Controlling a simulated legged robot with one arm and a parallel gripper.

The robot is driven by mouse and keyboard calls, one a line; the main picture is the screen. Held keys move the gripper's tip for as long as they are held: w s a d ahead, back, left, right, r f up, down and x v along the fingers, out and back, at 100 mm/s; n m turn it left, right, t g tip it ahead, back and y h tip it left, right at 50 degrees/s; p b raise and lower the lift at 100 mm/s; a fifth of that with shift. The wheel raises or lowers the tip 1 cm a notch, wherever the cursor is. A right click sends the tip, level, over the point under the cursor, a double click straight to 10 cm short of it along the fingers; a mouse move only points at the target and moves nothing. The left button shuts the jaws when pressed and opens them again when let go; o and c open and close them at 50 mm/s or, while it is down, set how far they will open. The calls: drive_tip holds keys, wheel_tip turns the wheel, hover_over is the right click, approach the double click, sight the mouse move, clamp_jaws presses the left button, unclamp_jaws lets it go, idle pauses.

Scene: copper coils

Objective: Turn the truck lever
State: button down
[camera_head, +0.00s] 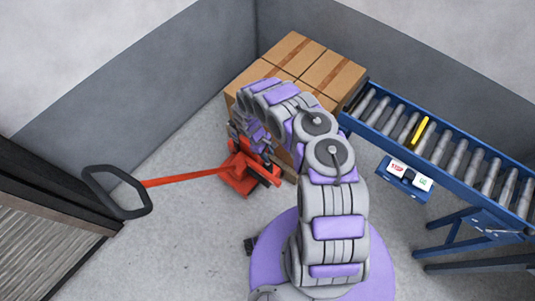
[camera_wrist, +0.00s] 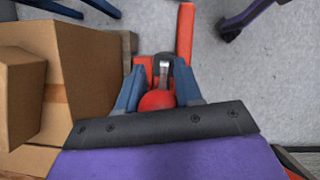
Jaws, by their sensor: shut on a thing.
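The red pallet truck (camera_head: 240,178) stands on the floor in front of the stacked boxes. Its long red handle bar (camera_head: 185,179) slants left to a black loop grip (camera_head: 117,192). In the wrist view, the truck lever (camera_wrist: 157,101) shows as a red ball knob with a short metal stem. My gripper (camera_wrist: 159,74) has its two blue fingers on either side of the lever and is shut on it. In the head view, my gripper is down at the truck, mostly hidden by my arm, and the lever cannot be made out.
Cardboard boxes (camera_head: 292,58) are stacked in the corner behind the truck and fill the left of the wrist view (camera_wrist: 80,75). A blue roller conveyor (camera_head: 440,150) with a small button panel (camera_head: 405,178) stands at right. A dark slatted door (camera_head: 40,225) is at left. Grey floor is clear at lower left.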

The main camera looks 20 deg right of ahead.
drive_tip(key=shift+s+d, duration=0.1)
drive_tip(key=shift+s, duration=0.1)
drive_tip(key=shift+s+d+t+p, duration=0.1)
drive_tip(key=shift+s+t+p, duration=0.15)
drive_tip(key=shift+t+p, duration=0.05)
drive_tip(key=c, duration=0.8)
unclamp_jaws()
drive_tip(key=p+v, duration=0.3)
drive_tip(key=v, duration=1.4)
drive_tip(key=shift+d+r, duration=0.2)
drive_tip(key=shift+w, duration=0.1)
